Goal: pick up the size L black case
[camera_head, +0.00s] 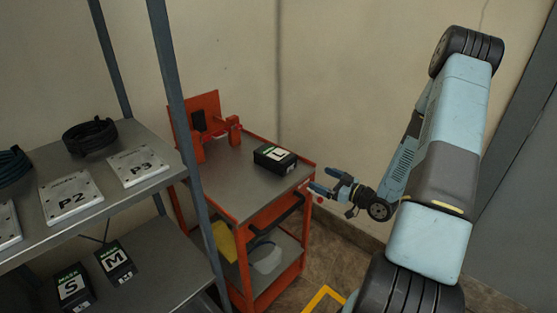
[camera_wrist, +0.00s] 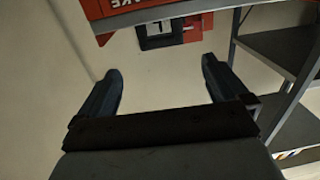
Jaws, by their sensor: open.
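The size L black case (camera_head: 275,158) lies on the top shelf of the orange-red trolley (camera_head: 222,193), near its right side, with a white L label facing up. My gripper (camera_head: 322,181) is open and empty, just off the trolley's right edge and apart from the case. In the wrist view the two fingers of my gripper (camera_wrist: 162,78) are spread with bare wall between them. The case (camera_wrist: 160,42) shows partly at the top of that view, beyond the fingertips, with part of its label cut off by the red trolley edge.
A red fixture (camera_head: 208,122) stands at the back left of the trolley top. A grey shelf rack at left holds plates P2 (camera_head: 70,197) and P3 (camera_head: 138,165), cable coils (camera_head: 90,136), and cases S (camera_head: 73,287) and M (camera_head: 115,262). Its post rises close to the trolley.

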